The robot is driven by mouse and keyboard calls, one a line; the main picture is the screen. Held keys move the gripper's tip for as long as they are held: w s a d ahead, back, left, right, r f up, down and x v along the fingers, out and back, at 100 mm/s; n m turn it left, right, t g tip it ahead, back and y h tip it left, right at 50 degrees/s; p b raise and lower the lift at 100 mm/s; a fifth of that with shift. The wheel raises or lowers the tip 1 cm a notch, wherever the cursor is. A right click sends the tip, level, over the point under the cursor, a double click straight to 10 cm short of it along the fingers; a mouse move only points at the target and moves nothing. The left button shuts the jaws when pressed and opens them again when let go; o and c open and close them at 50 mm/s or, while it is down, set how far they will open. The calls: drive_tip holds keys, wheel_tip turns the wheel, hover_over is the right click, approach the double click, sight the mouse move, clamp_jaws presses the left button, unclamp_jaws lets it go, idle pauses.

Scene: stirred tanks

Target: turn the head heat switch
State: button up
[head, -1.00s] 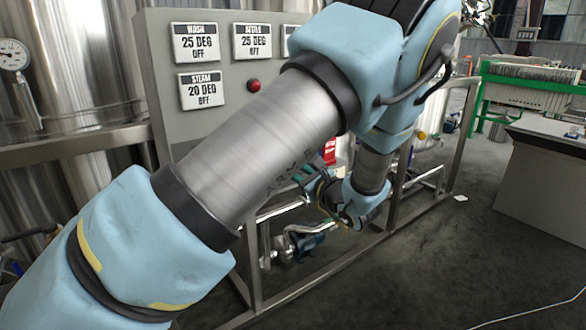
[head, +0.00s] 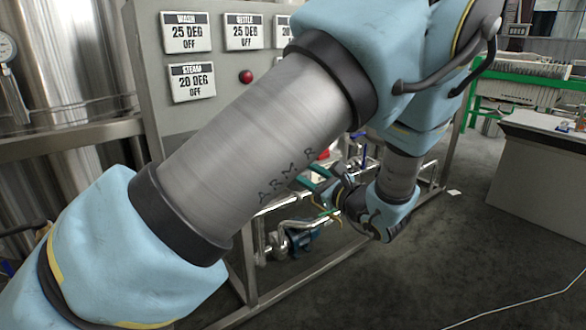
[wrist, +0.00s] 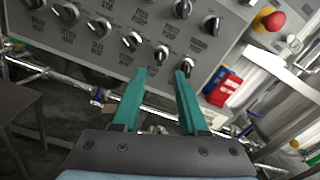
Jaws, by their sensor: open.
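In the wrist view the grey control panel (wrist: 85,32) carries several black and silver rotary switches with small labels. The labels are too blurred for me to tell which is the head heat switch. My gripper (wrist: 160,75) is open and empty, its two teal fingers pointing at the panel. Its tips appear just below one lower-row switch (wrist: 162,54), with another switch (wrist: 187,67) by the right tip and a third (wrist: 132,40) up and left. I see no finger around a switch. In the head view the gripper (head: 312,186) shows partly behind my arm, and the switches are hidden.
A red emergency button (wrist: 273,20) is on the panel at the upper right. A red and blue box (wrist: 222,85) and steel pipes lie below and beyond the panel. The head view shows display plates (head: 187,33), a red lamp (head: 246,77) and open floor at the right.

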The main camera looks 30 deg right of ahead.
drive_tip(key=shift+s+d, duration=0.15)
drive_tip(key=shift+s, duration=0.65)
drive_tip(key=shift+s+d, duration=0.15)
drive_tip(key=shift+s, duration=0.65)
